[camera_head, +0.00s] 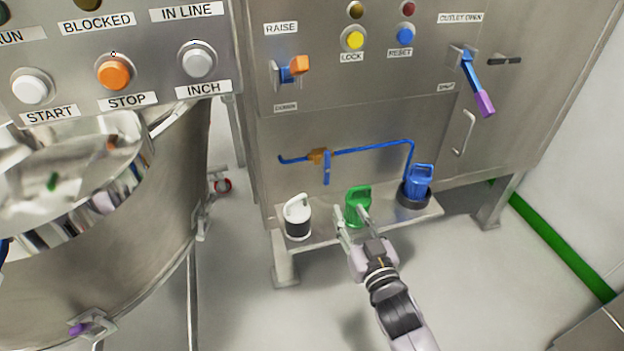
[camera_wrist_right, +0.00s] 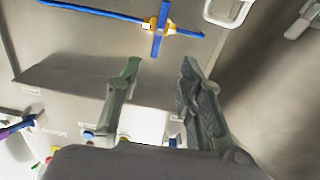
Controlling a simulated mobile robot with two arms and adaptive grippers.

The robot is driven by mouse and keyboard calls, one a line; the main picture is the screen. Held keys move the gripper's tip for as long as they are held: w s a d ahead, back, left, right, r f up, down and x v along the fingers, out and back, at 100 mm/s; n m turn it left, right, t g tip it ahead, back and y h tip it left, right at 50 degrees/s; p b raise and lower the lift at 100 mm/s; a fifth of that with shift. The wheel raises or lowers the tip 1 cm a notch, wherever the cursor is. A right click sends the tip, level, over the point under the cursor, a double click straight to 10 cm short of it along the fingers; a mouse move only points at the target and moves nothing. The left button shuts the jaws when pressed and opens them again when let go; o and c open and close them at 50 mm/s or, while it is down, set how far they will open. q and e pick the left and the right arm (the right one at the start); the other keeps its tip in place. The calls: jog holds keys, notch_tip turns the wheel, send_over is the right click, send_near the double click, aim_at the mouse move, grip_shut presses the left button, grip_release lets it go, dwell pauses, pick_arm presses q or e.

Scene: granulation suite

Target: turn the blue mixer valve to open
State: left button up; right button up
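The blue valve handle (camera_head: 327,168) hangs straight down, across the blue pipe, from an orange-yellow valve body (camera_head: 318,156) on the front of the steel cabinet. In the right wrist view the blue handle (camera_wrist_right: 158,32) and yellow body are at the top, beyond my fingertips. My right gripper (camera_head: 352,216) is below and slightly right of the handle, apart from it, in front of the green jug. The right wrist view shows its fingers (camera_wrist_right: 160,68) spread with nothing between them. My left gripper is not in view.
A low shelf (camera_head: 330,222) bears a white jug (camera_head: 297,216), a green jug (camera_head: 358,204) and a blue jug (camera_head: 419,180). Above are an orange-tipped lever (camera_head: 298,66) and a purple-tipped outlet lever (camera_head: 474,78). A steel vessel (camera_head: 165,210) stands left. The floor (camera_head: 255,330) ahead is clear.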

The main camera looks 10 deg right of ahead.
aim_at(328, 169)
jog(key=w+b, duration=0.2)
jog(key=w, duration=1.4)
jog(key=shift+w+a+f, duration=0.1)
jog(key=shift+a, duration=0.05)
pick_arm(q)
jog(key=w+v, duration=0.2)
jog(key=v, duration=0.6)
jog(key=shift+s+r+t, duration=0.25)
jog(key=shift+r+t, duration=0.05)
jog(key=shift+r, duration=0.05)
pick_arm(e)
jog(key=shift+w, duration=0.5)
jog(key=shift+c, duration=0.5)
grip_shut()
